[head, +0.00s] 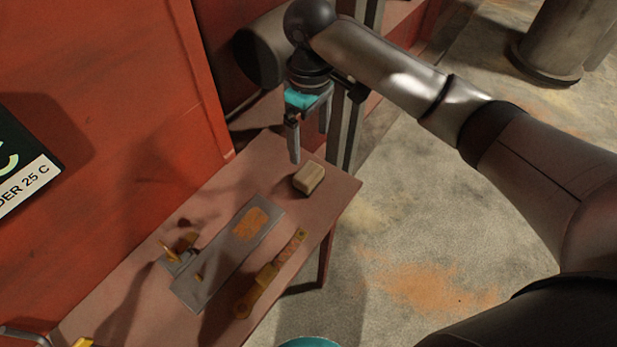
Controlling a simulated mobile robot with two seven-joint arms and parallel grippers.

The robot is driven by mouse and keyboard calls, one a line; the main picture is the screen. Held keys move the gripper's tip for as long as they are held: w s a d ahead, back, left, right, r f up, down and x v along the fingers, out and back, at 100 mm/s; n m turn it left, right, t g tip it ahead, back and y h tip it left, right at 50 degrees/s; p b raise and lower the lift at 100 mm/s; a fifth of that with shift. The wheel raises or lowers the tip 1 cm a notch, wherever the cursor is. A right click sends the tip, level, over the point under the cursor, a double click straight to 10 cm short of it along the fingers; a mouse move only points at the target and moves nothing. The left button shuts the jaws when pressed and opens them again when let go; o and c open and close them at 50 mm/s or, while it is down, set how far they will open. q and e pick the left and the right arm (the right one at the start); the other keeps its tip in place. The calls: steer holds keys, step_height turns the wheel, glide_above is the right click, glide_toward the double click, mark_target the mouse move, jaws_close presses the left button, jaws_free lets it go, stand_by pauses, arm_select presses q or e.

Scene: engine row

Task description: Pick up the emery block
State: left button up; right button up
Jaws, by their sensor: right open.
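The emery block seems to be the small tan block (308,178), lying near the right end of a narrow reddish bench (345,186). My right gripper (309,142) is open and empty. Its fingers point down, just above and behind the block in the picture, and I see no contact. The block's whole top and front side show. My left gripper is not in view.
A grey plate (212,262) with an orange patch and small brass-coloured parts lies mid-bench. A rusty yellow-brown tool (268,276) lies beside it. A red cabinet wall (120,85) rises behind the bench. Concrete floor (400,225) is open to the right.

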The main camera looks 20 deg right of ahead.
mark_target(309, 172)
step_height(309, 172, down, 8)
steer(key=shift+r+b, duration=0.2)
steer(key=shift+b, duration=0.7)
steer(key=f, duration=0.1)
steer(key=f+b, duration=0.1)
steer(key=f, duration=0.1)
steer(key=f+b, duration=0.1)
steer(key=f, duration=0.1)
steer(key=shift+w+f, duration=0.1)
steer(key=shift+w, duration=0.25)
steer(key=c, duration=1.2)
